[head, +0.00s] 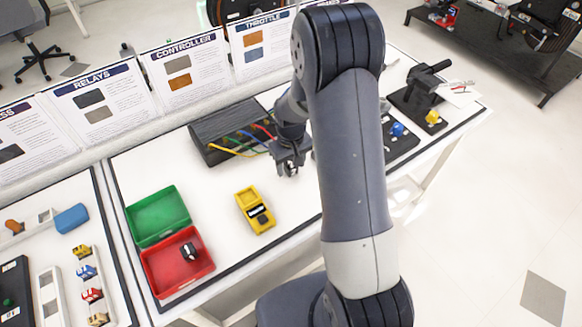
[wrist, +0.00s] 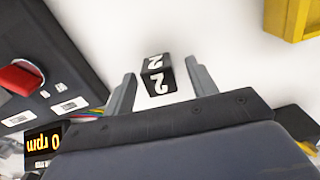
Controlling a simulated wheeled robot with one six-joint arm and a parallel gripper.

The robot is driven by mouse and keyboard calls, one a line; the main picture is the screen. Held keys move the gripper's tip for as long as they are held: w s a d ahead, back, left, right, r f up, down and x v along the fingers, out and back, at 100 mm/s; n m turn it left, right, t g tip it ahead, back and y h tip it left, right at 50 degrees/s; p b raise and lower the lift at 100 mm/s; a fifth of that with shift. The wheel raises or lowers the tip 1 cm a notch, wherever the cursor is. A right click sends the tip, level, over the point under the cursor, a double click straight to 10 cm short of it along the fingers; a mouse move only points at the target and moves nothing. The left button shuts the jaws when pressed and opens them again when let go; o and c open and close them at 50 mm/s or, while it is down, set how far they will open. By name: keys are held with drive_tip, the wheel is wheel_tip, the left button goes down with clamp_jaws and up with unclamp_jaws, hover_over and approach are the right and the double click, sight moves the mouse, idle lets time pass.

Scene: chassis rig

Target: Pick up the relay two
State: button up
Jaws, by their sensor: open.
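Relay two (wrist: 158,75) is a small black block with white "2" labels on its faces, on the white table in the wrist view. My gripper (wrist: 159,70) is open, with one finger on each side of the relay and a narrow gap on both sides. In the head view my gripper (head: 289,168) is low over the table, just right of the black wired box. The relay is mostly hidden there by the fingers.
A black box (head: 215,127) with coloured wires stands close by.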

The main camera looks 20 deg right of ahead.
drive_tip(key=shift+f, duration=0.25)
drive_tip(key=shift+c, duration=0.4)
drive_tip(key=c, duration=1)
